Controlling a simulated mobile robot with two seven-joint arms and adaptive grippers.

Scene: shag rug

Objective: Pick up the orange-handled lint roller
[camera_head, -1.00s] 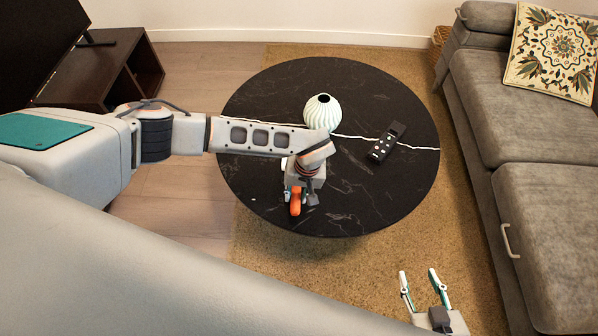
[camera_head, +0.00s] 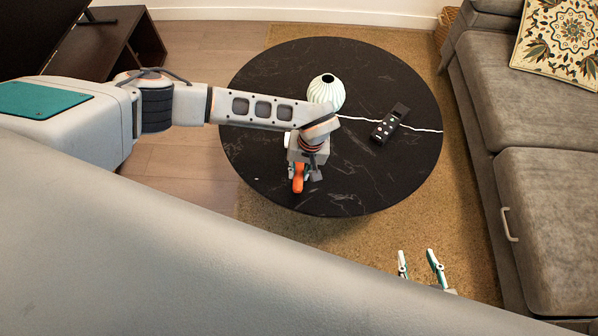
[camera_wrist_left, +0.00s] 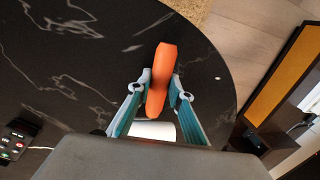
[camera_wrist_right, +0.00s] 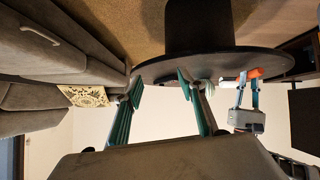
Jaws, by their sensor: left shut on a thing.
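The lint roller's orange handle (camera_head: 298,180) shows at the near side of the round black table, under my left gripper (camera_head: 302,176). In the left wrist view the orange handle (camera_wrist_left: 161,80) lies between the two teal fingers of my left gripper (camera_wrist_left: 160,92), which are shut on it. The white roller part (camera_wrist_left: 153,130) is partly hidden by the gripper body. In the right wrist view the handle (camera_wrist_right: 256,73) shows at the table's edge. My right gripper (camera_head: 420,268) is open and empty, low in front of the table over the rug.
The round black table (camera_head: 400,80) also holds a white ribbed vase (camera_head: 326,92) and a black remote (camera_head: 390,124). A grey sofa (camera_head: 550,190) stands at the right. A dark TV stand (camera_head: 130,45) is at the back left. Tan rug (camera_head: 400,235) surrounds the table.

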